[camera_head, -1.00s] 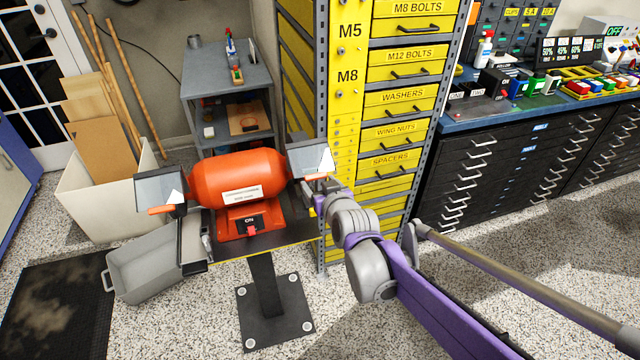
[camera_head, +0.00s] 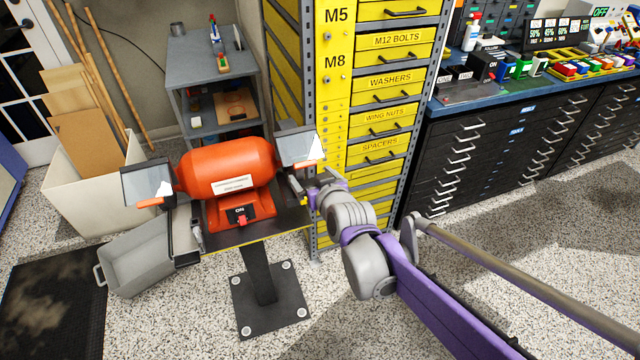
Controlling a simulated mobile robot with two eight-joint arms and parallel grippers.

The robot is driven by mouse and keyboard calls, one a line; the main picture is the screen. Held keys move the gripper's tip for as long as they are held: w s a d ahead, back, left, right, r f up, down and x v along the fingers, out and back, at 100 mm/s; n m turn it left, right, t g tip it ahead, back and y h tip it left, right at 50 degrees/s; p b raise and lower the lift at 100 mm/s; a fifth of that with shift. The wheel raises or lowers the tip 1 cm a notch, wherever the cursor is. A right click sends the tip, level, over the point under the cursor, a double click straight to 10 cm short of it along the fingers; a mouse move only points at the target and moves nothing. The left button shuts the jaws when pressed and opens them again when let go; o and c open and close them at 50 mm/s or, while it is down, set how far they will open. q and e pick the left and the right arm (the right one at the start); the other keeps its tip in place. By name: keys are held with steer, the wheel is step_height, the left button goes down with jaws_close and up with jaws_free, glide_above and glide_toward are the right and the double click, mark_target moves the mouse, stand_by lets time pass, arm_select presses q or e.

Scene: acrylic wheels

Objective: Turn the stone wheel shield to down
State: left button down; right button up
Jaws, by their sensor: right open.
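An orange bench grinder (camera_head: 228,168) stands on a black pedestal in the head view. It has a clear, dark-edged shield at each end, the left one (camera_head: 147,181) and the right one (camera_head: 298,146). Both are tilted over the wheel areas, and the wheels themselves are mostly hidden. I cannot tell which is the stone wheel. My right gripper (camera_head: 298,188) is open, just below the right shield at the grinder's right end. Its fingertips are small and partly merge with the grinder parts, so I cannot tell whether they touch. My left gripper is out of view.
A yellow drawer cabinet (camera_head: 391,83) stands close behind my right arm. A grey shelf cart (camera_head: 205,52) is behind the grinder. A grey bin (camera_head: 142,262) and a white box with boards (camera_head: 72,195) are at the left. Speckled floor is open in front.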

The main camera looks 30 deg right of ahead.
steer(key=p+v, duration=0.1)
steer(key=v, duration=0.7)
steer(key=shift+p, duration=0.3)
steer(key=shift+a, duration=0.1)
steer(key=s+a+f+n+g+y+p, duration=0.1)
steer(key=s+a+f+g+p, duration=0.2)
steer(key=s, duration=0.4)
steer(key=s+a+f+n+g+y+p, duration=0.1)
steer(key=s+a+f+g+y+p, duration=0.1)
steer(key=s+a, duration=0.5)
steer(key=a+f+g+p, duration=0.1)
steer(key=g, duration=0.1)
steer(key=shift+s+a+f+n+g, duration=0.25)
steer(key=shift+s+f+n+g, duration=0.05)
steer(key=shift+s+f+g, duration=0.1)
steer(key=shift+r, duration=0.1)
stand_by(1.0)
